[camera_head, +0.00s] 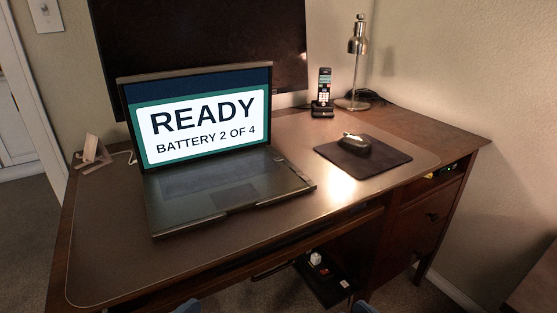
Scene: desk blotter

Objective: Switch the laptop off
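The laptop (228,180) stands open on the desk blotter, left of the middle. Its screen (203,118) is lit and reads "READY" and "BATTERY 2 OF 4". Its keyboard deck (235,187) faces the front, with a dark keyboard and a touchpad. The single keys and any power button are too small to make out. Neither of my grippers can be made out in this view. Small blue shapes show at the bottom edge, too cut off to identify.
A mouse (356,144) lies on a dark mouse pad (385,158) to the right. A cordless phone (323,93) and a metal lamp (357,62) stand behind it. A dark monitor (215,38) stands behind the laptop. A small stand (92,152) is at left. The blotter's front (110,265) is clear.

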